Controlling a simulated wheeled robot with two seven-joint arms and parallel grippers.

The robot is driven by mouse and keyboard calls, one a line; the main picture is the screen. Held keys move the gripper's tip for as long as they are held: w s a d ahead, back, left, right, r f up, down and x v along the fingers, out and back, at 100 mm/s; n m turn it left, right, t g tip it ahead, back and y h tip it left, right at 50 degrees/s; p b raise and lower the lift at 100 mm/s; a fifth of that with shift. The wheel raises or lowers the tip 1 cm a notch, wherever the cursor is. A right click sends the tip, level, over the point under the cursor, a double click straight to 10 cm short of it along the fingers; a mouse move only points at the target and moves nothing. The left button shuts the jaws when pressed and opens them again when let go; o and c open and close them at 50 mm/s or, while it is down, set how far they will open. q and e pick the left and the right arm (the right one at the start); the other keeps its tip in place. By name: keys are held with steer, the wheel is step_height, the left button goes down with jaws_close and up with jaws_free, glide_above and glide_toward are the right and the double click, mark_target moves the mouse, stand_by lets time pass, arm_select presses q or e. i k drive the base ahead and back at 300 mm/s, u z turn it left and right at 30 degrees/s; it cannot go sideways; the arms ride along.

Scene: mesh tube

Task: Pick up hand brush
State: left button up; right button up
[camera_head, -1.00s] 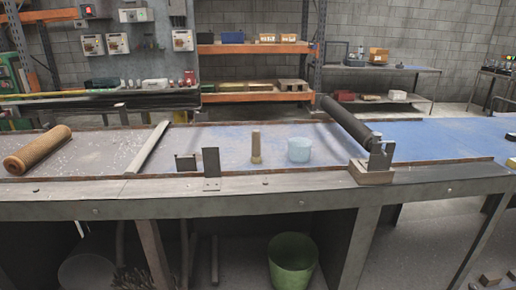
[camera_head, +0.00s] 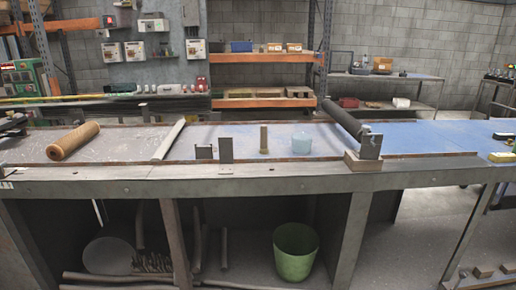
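I cannot make out a hand brush for certain. A small yellow thing (camera_head: 502,157) lies at the right edge of the long workbench (camera_head: 250,180), cut off by the picture edge and too small to name. Another dark and yellowish item (camera_head: 504,136) lies just behind it. Neither of my grippers can be made out in the head view.
A wooden roller (camera_head: 73,141) lies on the left of the bench. An upright wooden cylinder (camera_head: 264,140) and a light blue cup (camera_head: 301,141) stand mid-bench. A dark roller (camera_head: 343,118) sits at a metal bracket (camera_head: 370,143). A green bucket (camera_head: 295,252) stands below.

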mark_target(263, 150)
steer(key=u, duration=1.35)
steer(key=i, duration=1.1)
steer(key=z, duration=0.6)
